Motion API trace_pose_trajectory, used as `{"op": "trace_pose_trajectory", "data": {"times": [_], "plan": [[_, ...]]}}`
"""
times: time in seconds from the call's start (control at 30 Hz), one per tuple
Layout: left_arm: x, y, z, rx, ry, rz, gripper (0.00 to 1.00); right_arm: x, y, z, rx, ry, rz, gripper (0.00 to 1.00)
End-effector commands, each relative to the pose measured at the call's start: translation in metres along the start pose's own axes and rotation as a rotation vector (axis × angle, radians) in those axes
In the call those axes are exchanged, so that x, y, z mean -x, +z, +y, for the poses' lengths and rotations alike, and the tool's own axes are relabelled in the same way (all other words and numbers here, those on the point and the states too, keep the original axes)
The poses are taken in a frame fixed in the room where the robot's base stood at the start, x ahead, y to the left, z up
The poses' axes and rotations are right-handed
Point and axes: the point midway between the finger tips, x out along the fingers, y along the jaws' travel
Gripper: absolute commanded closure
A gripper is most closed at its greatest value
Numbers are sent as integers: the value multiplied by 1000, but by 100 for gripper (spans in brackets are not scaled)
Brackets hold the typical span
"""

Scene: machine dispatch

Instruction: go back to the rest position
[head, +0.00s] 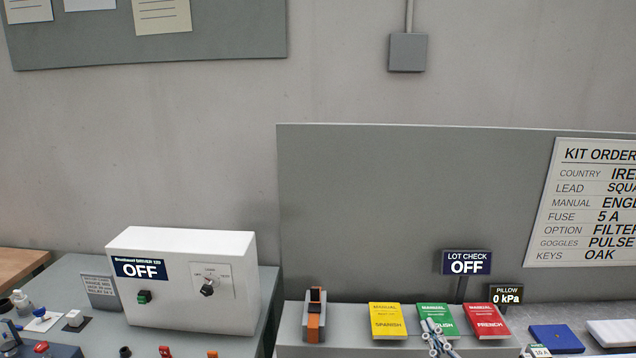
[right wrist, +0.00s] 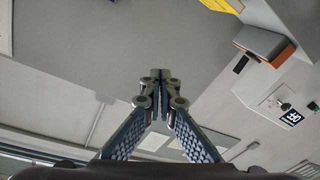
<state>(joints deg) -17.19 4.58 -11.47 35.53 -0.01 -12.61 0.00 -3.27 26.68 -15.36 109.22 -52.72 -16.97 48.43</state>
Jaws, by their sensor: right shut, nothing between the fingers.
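My right gripper (head: 433,328) shows at the bottom of the head view, in front of the green manual (head: 436,313). In the right wrist view its fingers (right wrist: 160,75) meet at the tips, with nothing between them. The yellow Spanish manual (head: 387,318) lies to its left and the red French manual (head: 485,318) to its right. The gripper covers part of the green manual. My left gripper is not in view.
A white driver box (head: 190,315) with an OFF display stands at left. An orange and black device (head: 315,318) sits on the grey shelf (head: 290,340). A LOT CHECK sign (head: 466,262), a pillow gauge (head: 506,294) and a blue box (head: 556,338) stand at right. A kit order board (head: 590,205) hangs behind.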

Motion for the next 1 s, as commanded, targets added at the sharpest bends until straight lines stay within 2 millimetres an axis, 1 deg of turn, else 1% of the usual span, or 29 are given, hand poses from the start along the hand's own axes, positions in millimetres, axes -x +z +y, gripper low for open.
{"op": "trace_pose_trajectory", "data": {"times": [0.03,0.07,0.1,0.17,0.2,0.27,0.3,0.37,0.4,0.47,0.5,0.6,0.7,0.77,0.9,0.93,1.0], "plan": [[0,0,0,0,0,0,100,15,13,4,-46,49,-75,100],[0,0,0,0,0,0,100,23,22,6,-68,75,-125,100],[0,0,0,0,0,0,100,36,35,7,-97,104,-195,100],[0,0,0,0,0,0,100,58,56,6,-136,132,-309,100],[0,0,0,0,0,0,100,74,70,2,-161,142,-390,100],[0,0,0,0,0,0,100,102,90,-7,-195,140,-514,100],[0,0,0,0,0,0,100,122,103,-15,-217,129,-599,100],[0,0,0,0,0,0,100,153,118,-30,-243,97,-723,100],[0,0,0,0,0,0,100,174,126,-41,-260,67,-801,100],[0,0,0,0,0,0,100,202,133,-56,-279,17,-900,100],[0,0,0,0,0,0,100,220,136,-66,-288,-18,-956,100],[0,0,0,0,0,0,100,258,138,-88,-306,-108,-1070,100],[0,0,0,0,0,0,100,291,135,-107,-320,-195,-1158,100],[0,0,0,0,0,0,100,309,132,-117,-328,-249,-1202,100],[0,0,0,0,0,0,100,350,121,-138,-340,-376,-1291,100],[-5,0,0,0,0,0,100,345,135,-143,-335,-370,-1291,100],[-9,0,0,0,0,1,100,341,153,-152,-333,-369,-1295,100]]}}
